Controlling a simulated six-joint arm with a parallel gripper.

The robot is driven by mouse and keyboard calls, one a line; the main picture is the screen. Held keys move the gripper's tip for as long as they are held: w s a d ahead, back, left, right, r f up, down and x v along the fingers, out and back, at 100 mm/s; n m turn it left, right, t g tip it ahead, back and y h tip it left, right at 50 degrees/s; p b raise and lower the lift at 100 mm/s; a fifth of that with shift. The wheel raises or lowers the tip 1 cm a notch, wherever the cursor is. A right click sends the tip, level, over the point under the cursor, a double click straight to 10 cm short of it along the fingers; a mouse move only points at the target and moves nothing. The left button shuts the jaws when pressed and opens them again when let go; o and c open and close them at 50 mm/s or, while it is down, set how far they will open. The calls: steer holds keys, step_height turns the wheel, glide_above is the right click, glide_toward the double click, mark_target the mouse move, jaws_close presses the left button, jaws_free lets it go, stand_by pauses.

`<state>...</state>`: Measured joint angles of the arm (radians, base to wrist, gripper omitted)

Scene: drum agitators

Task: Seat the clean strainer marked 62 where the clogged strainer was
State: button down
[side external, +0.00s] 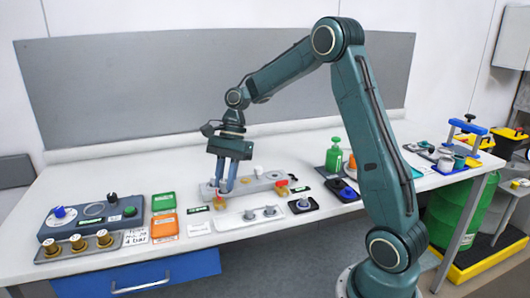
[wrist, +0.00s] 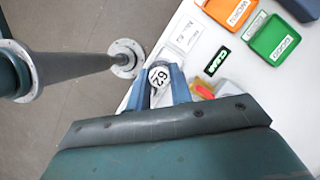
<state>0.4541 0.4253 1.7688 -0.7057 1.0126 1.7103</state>
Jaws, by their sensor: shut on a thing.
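My gripper (wrist: 161,84) is shut on the strainer marked 62 (wrist: 159,76); its round white top shows between the blue fingers in the wrist view. In the side view my gripper (side external: 225,188) points down at the left part of the grey block (side external: 250,183). The fingers cover the strainer there, so I cannot tell whether it touches the block or is above it. A white tray (side external: 232,222) in front of the block carries grey round parts. A small black tray (side external: 302,206) to its right holds another grey part. I cannot identify the clogged strainer.
Red and yellow fittings (side external: 282,187) stand at the block's right end. Green (side external: 163,201) and orange (side external: 164,226) trays lie to the left, beside a dark panel (side external: 92,216) with knobs. A green bottle (side external: 334,155) stands right of the block.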

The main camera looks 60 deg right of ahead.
stand_by(0.3)
steer(key=s+d+m+t, duration=0.2)
steer(key=d+m, duration=0.4)
steer(key=d, duration=1.9)
steer(key=shift+s+d+f, duration=0.15)
steer(key=shift+s+f, duration=0.05)
steer(key=shift+s, duration=0.45)
steer(key=shift+f, duration=0.15)
steer(key=shift+f, duration=2.85)
steer(key=shift+f, duration=0.45)
steer(key=c, duration=1.2)
jaws_free()
